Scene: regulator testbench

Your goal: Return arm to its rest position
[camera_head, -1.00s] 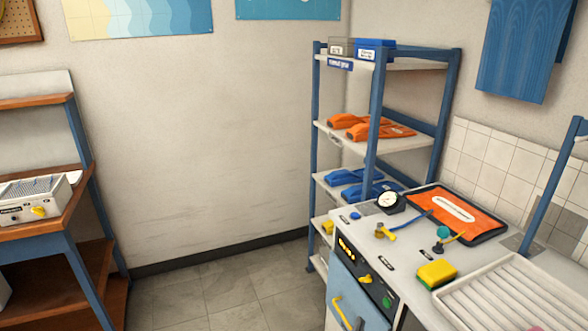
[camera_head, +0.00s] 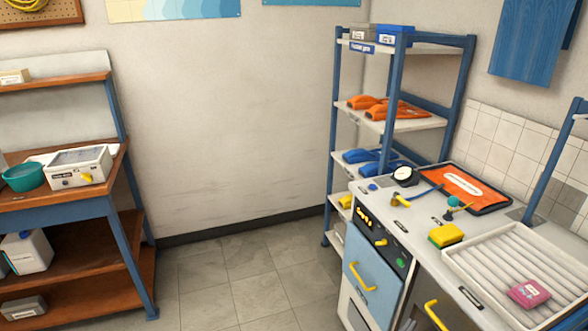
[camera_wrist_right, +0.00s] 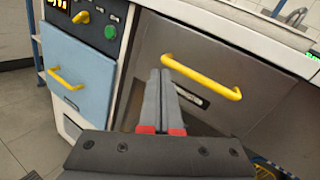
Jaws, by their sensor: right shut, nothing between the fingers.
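My right gripper (camera_wrist_right: 161,75) shows in the right wrist view, its two grey fingers with red bases pressed together and empty. Its fingertips are in front of the grey drawer (camera_wrist_right: 225,65), near the left end of that drawer's yellow handle (camera_wrist_right: 203,78). I cannot tell whether there is a gap between fingertips and handle. The drawer looks shut. The head view does not clearly show my right gripper. My left arm and left gripper are in neither view.
The worktop has a gauge (camera_head: 405,175), an orange panel (camera_head: 463,187), a yellow sponge (camera_head: 445,235), and a white ribbed tray (camera_head: 478,262) with a pink packet (camera_head: 528,293). A blue drawer front (camera_head: 372,282) is below. A blue-framed shelf (camera_head: 338,130) stands behind. Floor (camera_head: 235,275) between benches is clear.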

